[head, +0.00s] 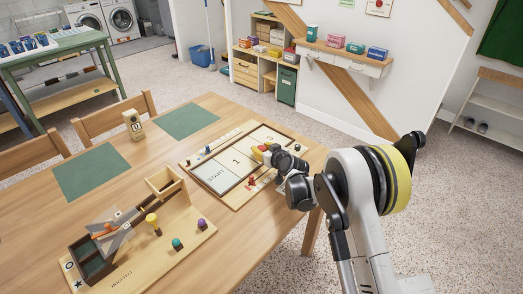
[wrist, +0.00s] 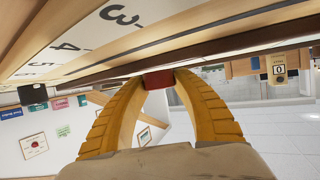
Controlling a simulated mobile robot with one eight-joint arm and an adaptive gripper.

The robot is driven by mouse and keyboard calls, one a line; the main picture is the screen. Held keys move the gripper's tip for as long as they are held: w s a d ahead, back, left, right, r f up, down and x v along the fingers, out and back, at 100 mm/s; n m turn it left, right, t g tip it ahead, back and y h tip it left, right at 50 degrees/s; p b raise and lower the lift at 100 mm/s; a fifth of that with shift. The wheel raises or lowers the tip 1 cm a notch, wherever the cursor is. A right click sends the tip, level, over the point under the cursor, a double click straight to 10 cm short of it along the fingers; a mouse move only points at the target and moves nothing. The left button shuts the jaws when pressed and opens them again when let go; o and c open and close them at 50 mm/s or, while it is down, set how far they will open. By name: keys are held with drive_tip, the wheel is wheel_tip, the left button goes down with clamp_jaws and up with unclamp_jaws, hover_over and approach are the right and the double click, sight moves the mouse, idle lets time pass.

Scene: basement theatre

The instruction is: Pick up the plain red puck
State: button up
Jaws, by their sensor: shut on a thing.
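My gripper (head: 262,151) is over the right part of a wooden game board (head: 183,163) on the table. In the wrist view, the two yellow fingers (wrist: 158,82) close around a small red piece, the red puck (wrist: 158,79), right at their tips. It is close to the board's dark edge (wrist: 110,72); I cannot tell whether it touches the board. The fingers hide its sides, so any marking there cannot be seen. In the head view, another small red piece (head: 251,181) stands at the board's near edge.
A dark blue piece (head: 207,150) stands on the board's left side. A wooden launcher set (head: 150,262) with coloured pegs fills the table's near left. Green mats (head: 92,172) and a counter block (head: 133,125) lie farther back.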

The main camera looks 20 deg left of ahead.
sight(262, 148)
wheel_tip(262, 148, up, 3)
drive_tip(key=shift+r+p, duration=0.2)
drive_tip(key=shift+p, duration=0.6)
drive_tip(key=w+d+r+p+v, duration=0.1)
drive_tip(key=p+v, duration=0.3)
drive_tip(key=v, duration=0.9)
drive_tip(key=shift+w+r, duration=0.4)
drive_tip(key=shift+w, duration=0.05)
